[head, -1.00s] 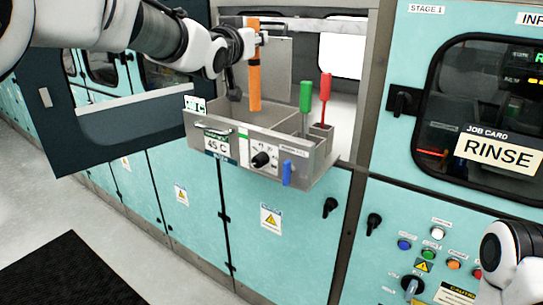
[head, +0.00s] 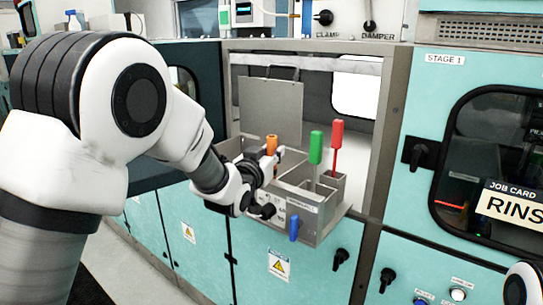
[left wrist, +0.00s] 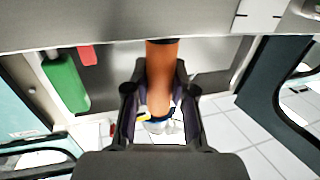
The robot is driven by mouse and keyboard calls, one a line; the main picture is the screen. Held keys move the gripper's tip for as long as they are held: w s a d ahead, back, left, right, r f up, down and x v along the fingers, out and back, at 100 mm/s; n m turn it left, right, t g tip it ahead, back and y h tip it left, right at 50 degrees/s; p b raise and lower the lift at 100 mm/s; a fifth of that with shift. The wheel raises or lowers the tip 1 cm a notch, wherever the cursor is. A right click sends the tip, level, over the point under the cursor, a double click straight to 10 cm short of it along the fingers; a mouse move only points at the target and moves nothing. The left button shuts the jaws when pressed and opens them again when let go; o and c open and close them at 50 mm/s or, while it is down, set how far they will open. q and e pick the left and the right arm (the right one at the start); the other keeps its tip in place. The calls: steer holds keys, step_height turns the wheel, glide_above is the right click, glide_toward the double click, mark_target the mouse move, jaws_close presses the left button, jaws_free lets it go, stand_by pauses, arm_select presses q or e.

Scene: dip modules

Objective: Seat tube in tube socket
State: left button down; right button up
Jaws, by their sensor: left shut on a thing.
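The orange tube (head: 271,142) is upright in my left gripper (head: 266,164). In the head view its top shows above the fingers, and its lower part is hidden behind the gripper and the tray wall. In the left wrist view the tube (left wrist: 165,65) runs between the two dark fingers (left wrist: 152,98), which are shut on it. The gripper is over the left part of the grey metal tray (head: 318,228). I cannot make out the tube socket; the arm and walls hide the tray's left inside. My right gripper is out of view.
A green-handled tool (head: 316,147) and a red-handled tool (head: 337,134) stand upright in the tray's right part, close to the gripper. A blue lever (head: 294,228) is on the tray's front. A grey upright plate (head: 270,108) stands behind. The opening's frame (head: 386,135) bounds the right.

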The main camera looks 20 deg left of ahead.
arm_select(q)
steer(key=shift+w+f, duration=0.1)
steer(key=shift+f, duration=0.75)
steer(key=c, duration=1)
jaws_free()
steer(key=shift+r, duration=0.1)
